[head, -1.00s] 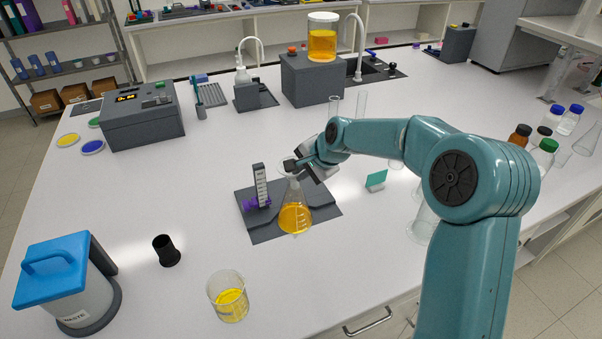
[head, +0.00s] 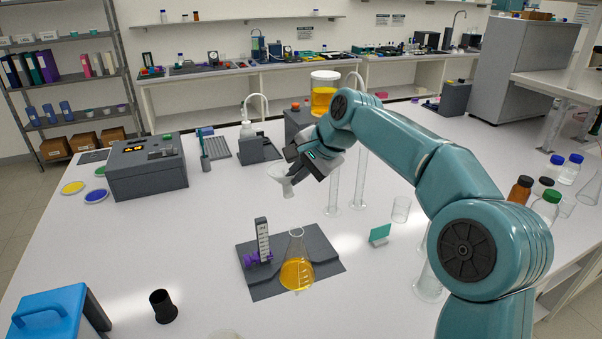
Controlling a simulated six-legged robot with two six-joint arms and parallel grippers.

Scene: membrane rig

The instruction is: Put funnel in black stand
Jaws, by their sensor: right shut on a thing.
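The funnel (head: 283,177) is a whitish, see-through cone with its stem pointing down. My right gripper (head: 298,164) is shut on it and holds it up in the air, apart from the flask below. The black stand (head: 164,307) is a small dark cup-like holder standing upright at the front left of the bench, with nothing seen in it. The conical flask (head: 297,272) with orange liquid stands on the dark grey mat (head: 326,256), its mouth uncovered. My left gripper is not in view.
A purple clamp with a scale (head: 263,243) stands beside the flask. Tall glass cylinders (head: 334,185) stand behind my right gripper.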

